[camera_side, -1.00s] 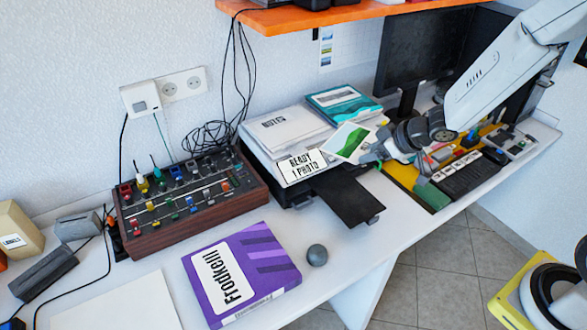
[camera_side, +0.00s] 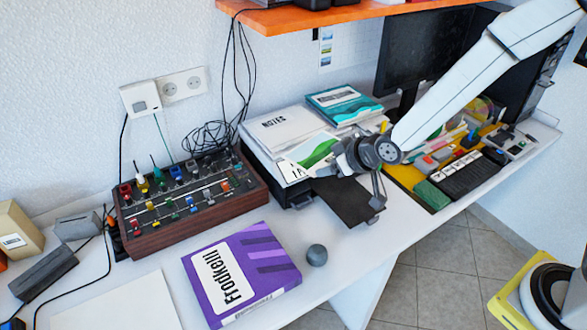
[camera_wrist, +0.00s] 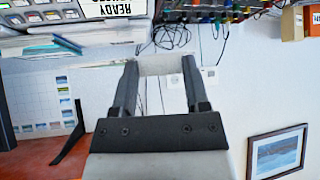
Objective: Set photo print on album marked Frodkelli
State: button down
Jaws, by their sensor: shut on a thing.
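The photo print (camera_side: 311,150), white-bordered with a green hill picture, is held in my gripper (camera_side: 335,152) in the side view. It hangs tilted in front of the printer and the stack of papers, clear of the album. In the wrist view my gripper's fingers (camera_wrist: 160,66) point up, with a pale strip between their tips that looks like the print nearly edge-on. The purple album (camera_side: 262,256) marked Frodkelli lies flat at the front of the desk, below and left of my gripper. Its top is bare.
A grey ball (camera_side: 317,255) sits just right of the album. A mixer with coloured knobs (camera_side: 185,205) stands behind it. The black printer tray (camera_side: 348,200) juts out below my gripper. A white sheet (camera_side: 120,305) lies to the left.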

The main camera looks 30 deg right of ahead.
jog(key=s+a+f+m+h, duration=0.2)
jog(key=s+a+f+m, duration=0.15)
jog(key=s+a, duration=1.3)
jog(key=shift+n, duration=0.35)
jog(key=shift+w+a+f, duration=0.15)
jog(key=shift+w+f, duration=0.05)
jog(key=shift+f, duration=0.65)
jog(key=shift+w+a+f, duration=0.2)
jog(key=shift+f, duration=0.65)
jog(key=shift+w+a+f, duration=0.15)
jog(key=shift+w+f, duration=0.05)
jog(key=shift+f, duration=0.65)
jog(key=shift+w, duration=0.1)
send_over(245, 293)
jog(key=shift+f, duration=4.65)
